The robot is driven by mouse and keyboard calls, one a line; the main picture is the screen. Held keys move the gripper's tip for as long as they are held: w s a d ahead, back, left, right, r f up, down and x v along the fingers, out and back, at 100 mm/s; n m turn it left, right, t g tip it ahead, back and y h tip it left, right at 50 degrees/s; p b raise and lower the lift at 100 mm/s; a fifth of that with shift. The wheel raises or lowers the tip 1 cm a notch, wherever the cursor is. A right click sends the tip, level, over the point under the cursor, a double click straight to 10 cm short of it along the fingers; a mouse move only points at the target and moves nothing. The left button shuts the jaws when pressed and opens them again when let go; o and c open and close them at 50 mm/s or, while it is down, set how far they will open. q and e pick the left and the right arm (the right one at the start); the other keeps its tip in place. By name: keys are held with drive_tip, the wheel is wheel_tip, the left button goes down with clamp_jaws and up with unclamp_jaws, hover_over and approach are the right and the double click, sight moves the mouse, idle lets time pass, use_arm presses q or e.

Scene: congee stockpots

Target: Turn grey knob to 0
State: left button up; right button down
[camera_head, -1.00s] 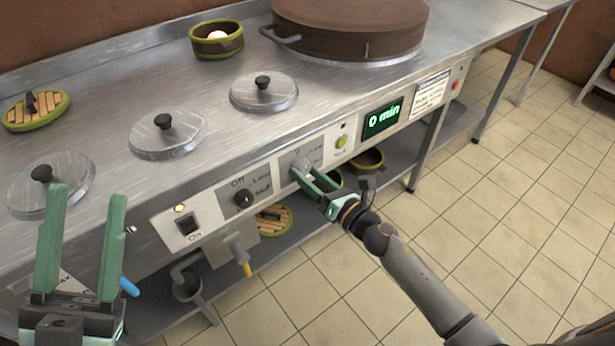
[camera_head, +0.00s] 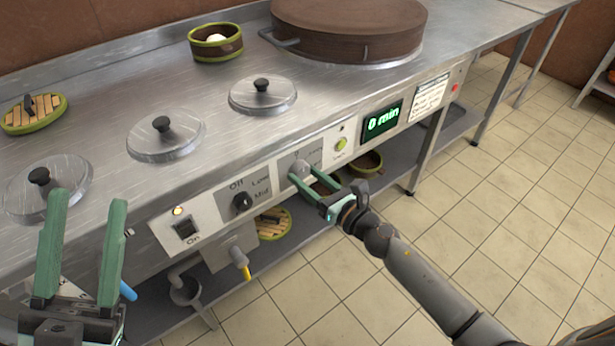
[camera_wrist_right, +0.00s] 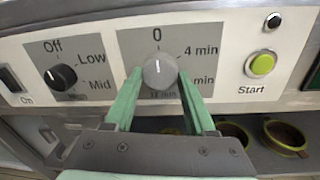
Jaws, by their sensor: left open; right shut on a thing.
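The grey knob (camera_wrist_right: 160,70) sits on a grey plate of the front panel, below the printed 0. Its pale pointer line looks turned up toward the 0. In the head view the knob (camera_head: 299,169) is partly covered by my right gripper (camera_head: 300,180). In the wrist view the right gripper (camera_wrist_right: 159,78) has its green fingers on either side of the knob, shut on it. The display (camera_head: 382,119) reads 0 min. My left gripper (camera_head: 92,198) is open and empty, with its fingers up, at the front left of the counter.
A black knob (camera_wrist_right: 61,77) marked Off, Low and Mid is left of the grey knob. A green Start button (camera_wrist_right: 261,64) is to its right. Lidded pots (camera_head: 165,138) and a large brown lid (camera_head: 348,28) are on the counter. A lower shelf holds green-rimmed baskets (camera_head: 272,224).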

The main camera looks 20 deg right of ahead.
drive_tip(key=shift+c, duration=1.2)
unclamp_jaws()
drive_tip(key=b+v, duration=0.1)
drive_tip(key=v, duration=1.1)
drive_tip(key=shift+s, duration=0.3)
